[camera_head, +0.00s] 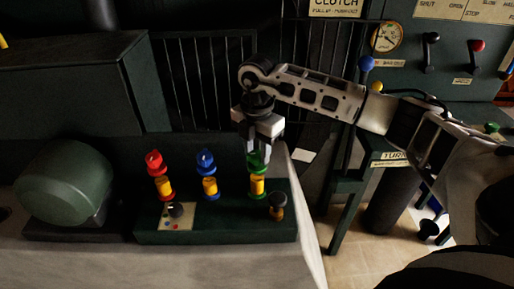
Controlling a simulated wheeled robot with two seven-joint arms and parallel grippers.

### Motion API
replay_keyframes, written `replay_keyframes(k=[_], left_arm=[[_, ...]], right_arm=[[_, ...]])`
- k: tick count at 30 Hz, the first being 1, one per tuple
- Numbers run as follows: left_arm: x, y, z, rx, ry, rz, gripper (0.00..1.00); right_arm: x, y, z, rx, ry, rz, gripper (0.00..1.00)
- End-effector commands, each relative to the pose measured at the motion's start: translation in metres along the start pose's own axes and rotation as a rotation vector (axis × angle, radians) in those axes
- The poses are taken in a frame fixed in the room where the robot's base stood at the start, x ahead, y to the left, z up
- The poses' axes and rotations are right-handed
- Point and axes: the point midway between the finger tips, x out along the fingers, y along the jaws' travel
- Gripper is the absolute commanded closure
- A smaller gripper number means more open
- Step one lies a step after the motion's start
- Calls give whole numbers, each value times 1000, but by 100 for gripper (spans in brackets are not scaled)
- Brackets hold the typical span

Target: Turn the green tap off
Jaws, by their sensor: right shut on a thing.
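The green tap (257,163) stands on a dark green block, on top of a yellow and green stem. It is the rightmost of a row of three taps. My right gripper (254,152) reaches in from the right and points down. Its fingers are shut on the green tap from above and hide part of the handle. A blue tap (206,160) and a red tap (154,162) stand to the left on similar yellow stems. My left gripper does not show.
A knob (277,206) stands right of the green tap on the block (240,232). A rounded green housing (66,183) sits at the left. A dark railing (200,85) runs behind. A blue-topped lever (366,63) and a gauge panel (386,37) are at the right.

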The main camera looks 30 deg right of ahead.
Motion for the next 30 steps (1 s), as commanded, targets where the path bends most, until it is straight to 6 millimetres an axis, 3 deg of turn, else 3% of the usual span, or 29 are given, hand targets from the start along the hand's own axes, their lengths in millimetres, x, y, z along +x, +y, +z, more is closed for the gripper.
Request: replay_keyframes(k=[23,24,25,30], left_arm=[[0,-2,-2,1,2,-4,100],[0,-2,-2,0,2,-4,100],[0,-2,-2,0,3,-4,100],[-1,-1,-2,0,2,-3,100]], right_arm=[[-2,1,2,99,-3,5,89],[-2,1,2,99,-3,5,55],[-2,1,2,98,-3,5,47],[-1,0,1,96,-2,3,44]])
